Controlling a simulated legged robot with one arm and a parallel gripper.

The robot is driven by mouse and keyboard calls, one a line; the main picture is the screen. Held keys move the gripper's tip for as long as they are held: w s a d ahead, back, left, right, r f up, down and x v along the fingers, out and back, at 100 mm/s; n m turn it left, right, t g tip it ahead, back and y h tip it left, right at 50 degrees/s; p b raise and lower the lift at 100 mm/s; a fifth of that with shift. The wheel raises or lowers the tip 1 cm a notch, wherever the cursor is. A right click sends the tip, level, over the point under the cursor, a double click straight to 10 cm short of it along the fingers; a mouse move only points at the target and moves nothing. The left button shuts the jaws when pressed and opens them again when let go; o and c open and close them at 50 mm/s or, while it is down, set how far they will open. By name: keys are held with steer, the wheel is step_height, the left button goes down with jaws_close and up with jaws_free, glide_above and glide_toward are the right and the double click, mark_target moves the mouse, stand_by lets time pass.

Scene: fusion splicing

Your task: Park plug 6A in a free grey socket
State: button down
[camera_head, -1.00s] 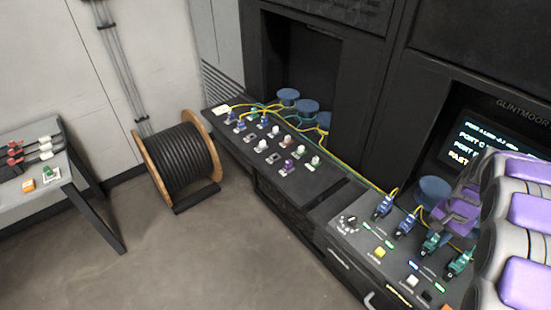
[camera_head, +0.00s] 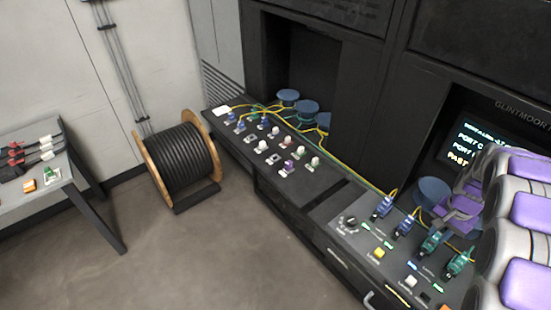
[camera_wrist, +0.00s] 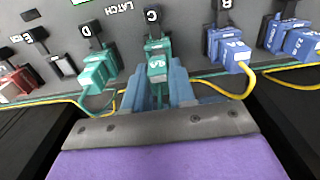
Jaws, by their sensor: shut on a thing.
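Plug 6A (camera_wrist: 157,68) is a teal plug with an upside-down label, standing at the position marked C on the dark console. The blue fingers of my gripper (camera_wrist: 160,88) are on either side of it and shut on it. In the head view the plug (camera_head: 431,243) is the nearer-left of two teal plugs, and my purple and grey arm comes in from the right. The panel at the back left carries small sockets; two grey ones look empty, one (camera_head: 249,139) and another (camera_head: 275,158), though they are small in view.
Another teal plug (camera_wrist: 97,70) stands at D and a blue plug (camera_wrist: 227,48) at B, both close to my fingers. Yellow cables (camera_wrist: 235,90) loop behind the plugs. A cable drum (camera_head: 180,160) stands on the floor. A side table (camera_head: 30,195) is at the left.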

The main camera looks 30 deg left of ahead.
mark_target(441, 232)
steer(key=shift+r+p, duration=0.85)
steer(key=shift+r, duration=1.25)
steer(key=shift+s+f, duration=0.1)
